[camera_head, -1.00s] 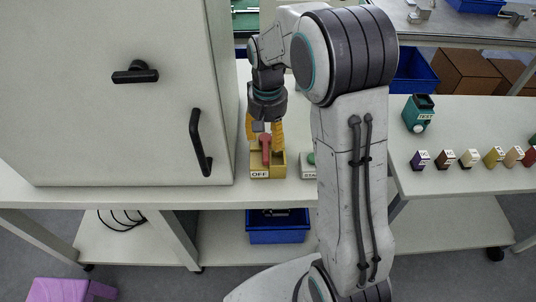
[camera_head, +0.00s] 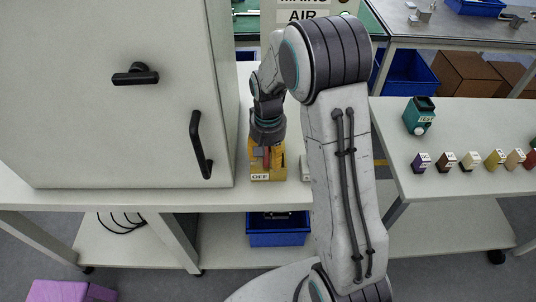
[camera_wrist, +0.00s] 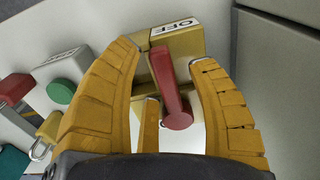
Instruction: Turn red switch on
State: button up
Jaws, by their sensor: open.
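The red switch (camera_wrist: 172,95) is a red lever on a yellow box (camera_wrist: 183,45) with an OFF label. In the head view the box (camera_head: 281,174) stands on the bench, right of the grey cabinet, and my gripper largely hides the lever. My gripper (camera_wrist: 170,65) is open, its yellow fingers spread on either side of the lever. In the wrist view the lever lies between the fingers, with a gap on the right; the left fingertip is close to the box. In the head view my gripper (camera_head: 267,150) is right over the box.
A grey cabinet (camera_head: 110,90) with black handles stands close on the left. A green button (camera_wrist: 60,91) on a labelled box is beside the switch, with a padlock (camera_wrist: 40,150) near it. A teal TEST device (camera_head: 418,118) and several small labelled blocks sit on the right table.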

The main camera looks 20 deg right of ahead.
jog(key=shift+o, duration=0.3)
grip_shut()
